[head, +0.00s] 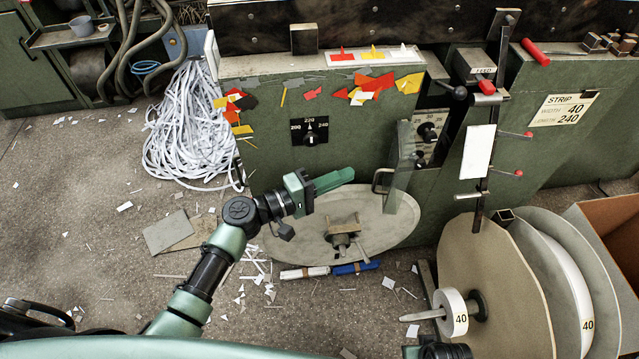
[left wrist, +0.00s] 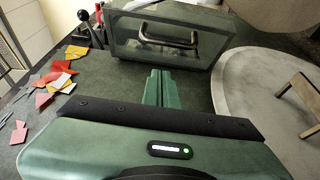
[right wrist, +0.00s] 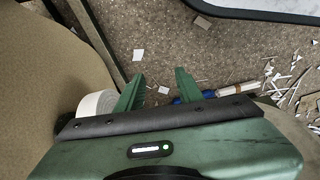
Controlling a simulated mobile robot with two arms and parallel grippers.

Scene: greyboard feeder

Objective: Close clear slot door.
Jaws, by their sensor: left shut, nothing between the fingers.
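The clear slot door (head: 401,168) is a see-through panel on the green machine front. In the head view it stands out from the front, swung open, with a bar handle (head: 379,181) on its left side. In the left wrist view the framed door (left wrist: 190,54) and its dark handle (left wrist: 168,36) are straight ahead. My left gripper (head: 351,174) is shut and empty, its tips just left of the handle; in the left wrist view its fingers (left wrist: 158,82) point at the door, apparently apart from it. My right gripper (right wrist: 158,84) is open and empty above the floor.
A round grey disc (head: 290,235) lies below the door. Large reels (head: 495,285) and a cardboard box (head: 612,230) are at right. Knobs (head: 428,131) and a red-handled lever (head: 487,88) are right of the door. Coloured scraps (head: 370,85) lie on the machine.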

